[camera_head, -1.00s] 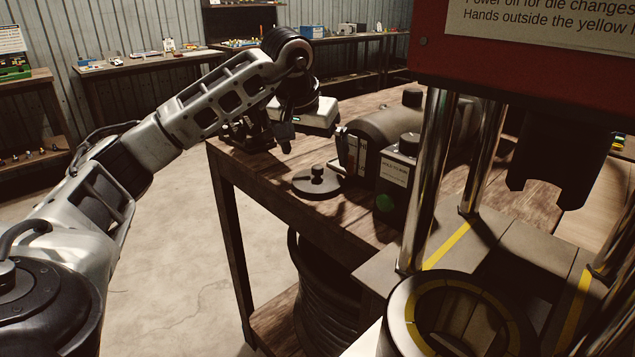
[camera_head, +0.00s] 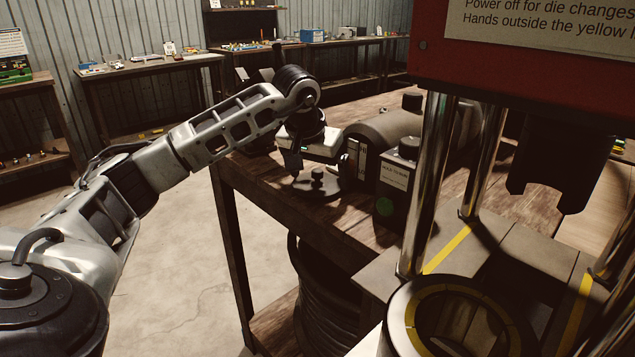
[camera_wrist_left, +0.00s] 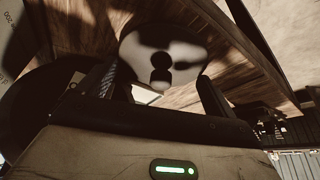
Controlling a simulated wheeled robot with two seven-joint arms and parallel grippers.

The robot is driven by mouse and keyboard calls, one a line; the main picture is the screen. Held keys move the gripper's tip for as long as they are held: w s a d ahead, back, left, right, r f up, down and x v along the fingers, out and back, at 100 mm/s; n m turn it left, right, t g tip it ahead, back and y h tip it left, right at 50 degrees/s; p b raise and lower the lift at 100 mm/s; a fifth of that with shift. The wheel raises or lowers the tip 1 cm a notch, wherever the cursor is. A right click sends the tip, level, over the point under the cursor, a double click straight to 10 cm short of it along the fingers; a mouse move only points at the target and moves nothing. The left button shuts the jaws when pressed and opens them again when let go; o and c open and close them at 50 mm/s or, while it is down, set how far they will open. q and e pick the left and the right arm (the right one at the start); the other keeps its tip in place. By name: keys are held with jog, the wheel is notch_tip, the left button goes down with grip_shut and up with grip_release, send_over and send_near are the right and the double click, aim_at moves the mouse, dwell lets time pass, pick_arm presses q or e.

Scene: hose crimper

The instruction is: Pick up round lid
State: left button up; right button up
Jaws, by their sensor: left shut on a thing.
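The round lid (camera_head: 318,186) is a dark flat disc with a knob on top, near the left edge of the wooden workbench. My left gripper (camera_head: 296,168) reaches down at its far left side, and the arm comes in from the left. My right gripper is not in view.
A dark box with a green button (camera_head: 392,190) and a grey cylindrical machine body (camera_head: 390,132) stand right of the lid. The press with steel columns (camera_head: 429,185) fills the right side. Coiled hose (camera_head: 325,300) is below the workbench (camera_head: 240,175). Floor at left is clear.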

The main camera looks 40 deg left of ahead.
aim_at(314, 170)
pick_arm(q)
jog(key=shift+r, duration=0.1)
jog(key=shift+s+a+r, duration=0.15)
jog(key=shift+a+r, duration=0.05)
jog(key=shift+a, duration=0.05)
notch_tip(314, 170, up, 7)
jog(key=shift+f+p, duration=0.2)
jog(key=shift+p, duration=0.1)
jog(key=s+a+r, duration=0.1)
jog(key=s+a, duration=0.4)
jog(key=a, duration=0.3)
jog(key=s+a+r+p, duration=0.1)
jog(key=s+a+r, duration=0.1)
jog(key=s+a, duration=0.4)
jog(key=shift+a, duration=1)
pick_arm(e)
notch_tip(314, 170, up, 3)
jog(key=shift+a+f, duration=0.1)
pick_arm(q)
jog(key=shift+f, duration=0.1)
